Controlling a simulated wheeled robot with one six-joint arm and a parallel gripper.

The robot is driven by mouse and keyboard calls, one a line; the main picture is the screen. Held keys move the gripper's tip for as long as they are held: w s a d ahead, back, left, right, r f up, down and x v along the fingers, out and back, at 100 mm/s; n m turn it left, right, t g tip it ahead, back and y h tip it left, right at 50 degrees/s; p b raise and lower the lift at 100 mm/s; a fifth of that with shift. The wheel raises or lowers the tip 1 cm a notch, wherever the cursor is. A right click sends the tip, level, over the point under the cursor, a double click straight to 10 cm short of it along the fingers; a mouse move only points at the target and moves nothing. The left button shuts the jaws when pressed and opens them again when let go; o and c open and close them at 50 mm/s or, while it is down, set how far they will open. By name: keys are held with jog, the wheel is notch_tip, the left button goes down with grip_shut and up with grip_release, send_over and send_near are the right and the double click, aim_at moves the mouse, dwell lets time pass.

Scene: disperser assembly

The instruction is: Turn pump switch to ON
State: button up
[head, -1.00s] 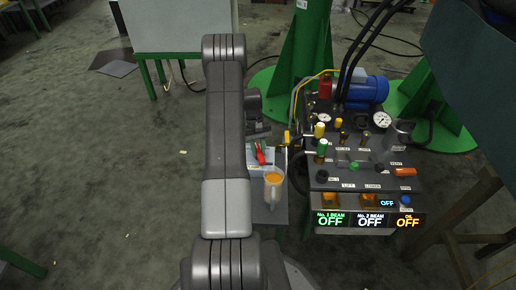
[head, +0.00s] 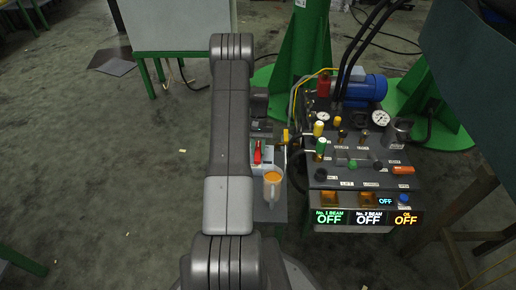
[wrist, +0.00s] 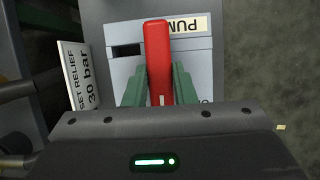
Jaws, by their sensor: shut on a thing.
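The pump switch has a red handle (wrist: 157,48) on a light grey plate (wrist: 193,60) in the wrist view. Part of a "PUM" label (wrist: 187,26) shows upside down behind the handle. The green fingers of my gripper (wrist: 159,85) stand on both sides of the handle, shut on it. In the head view the red handle (head: 257,152) shows upright, to the right of my arm. The switch's ON and OFF marks cannot be read.
A sign (wrist: 80,75) reading "SET RELIEF 30 bar" stands beside the plate. A cup with orange contents (head: 272,186) is close below the switch. The control panel (head: 335,178) is to the right, with displays reading OFF.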

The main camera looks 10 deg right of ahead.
jog(key=o, duration=1)
jog(key=shift+r, duration=0.1)
jog(key=p+v, duration=0.3)
jog(key=v, duration=1)
jog(key=shift+w+r, duration=0.1)
jog(key=shift+r, duration=0.2)
jog(key=shift+f, duration=0.1)
jog(key=b+x, duration=0.3)
jog(key=x, duration=1)
jog(key=shift+f, duration=0.3)
